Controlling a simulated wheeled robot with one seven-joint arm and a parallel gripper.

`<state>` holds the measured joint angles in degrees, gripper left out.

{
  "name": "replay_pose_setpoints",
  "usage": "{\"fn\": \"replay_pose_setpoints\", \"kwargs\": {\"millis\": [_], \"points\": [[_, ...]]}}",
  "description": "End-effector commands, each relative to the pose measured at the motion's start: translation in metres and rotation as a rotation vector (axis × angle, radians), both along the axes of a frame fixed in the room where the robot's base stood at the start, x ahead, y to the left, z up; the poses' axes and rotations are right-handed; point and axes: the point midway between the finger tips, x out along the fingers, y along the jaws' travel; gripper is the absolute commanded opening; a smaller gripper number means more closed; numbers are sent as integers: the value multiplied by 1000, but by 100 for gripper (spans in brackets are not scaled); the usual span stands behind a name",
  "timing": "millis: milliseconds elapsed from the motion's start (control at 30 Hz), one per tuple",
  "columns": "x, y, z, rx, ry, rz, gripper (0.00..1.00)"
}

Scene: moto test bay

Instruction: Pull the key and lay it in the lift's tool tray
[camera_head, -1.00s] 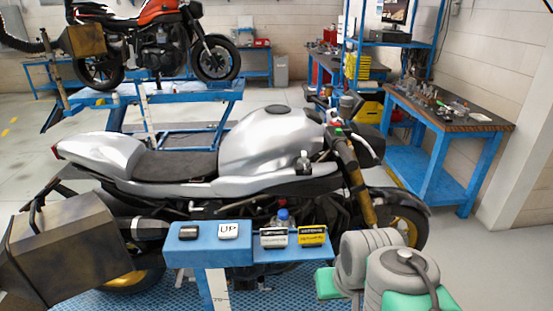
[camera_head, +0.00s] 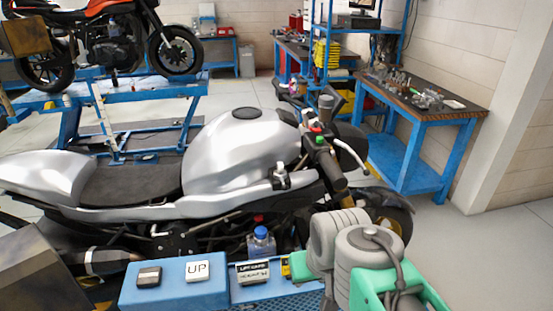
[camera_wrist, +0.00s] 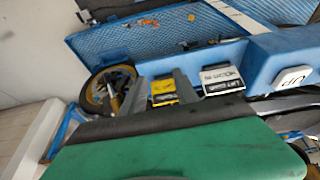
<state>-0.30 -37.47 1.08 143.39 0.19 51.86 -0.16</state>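I cannot make out the key for certain in either view. The silver motorcycle (camera_head: 235,150) stands on the blue lift, its handlebar to the right. The lift's blue tray ledge (camera_head: 243,297) is at the bottom middle, beside a blue box with an UP button (camera_head: 198,270). The ledge also shows in the wrist view (camera_wrist: 218,56). My gripper, with a green body, is low on the right in the head view, its fingertips hidden. In the wrist view my gripper (camera_wrist: 160,98) has two grey fingers apart, with nothing visibly held between them.
A white-and-black label card (camera_head: 253,272) and a yellow card (camera_head: 285,267) are at the ledge. A blue workbench (camera_head: 405,125) holds small parts at right. An orange motorcycle (camera_head: 100,35) stands on another lift behind. Floor shows clear on the right.

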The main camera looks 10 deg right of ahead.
Motion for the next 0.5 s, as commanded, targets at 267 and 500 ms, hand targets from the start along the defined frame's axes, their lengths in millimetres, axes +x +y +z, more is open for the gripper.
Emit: {"fn": "replay_pose_setpoints", "kwargs": {"millis": [267, 500], "points": [[0, 0, 1, 0, -1, 0, 40], [45, 0, 49, 0, 41, -1, 49]]}}
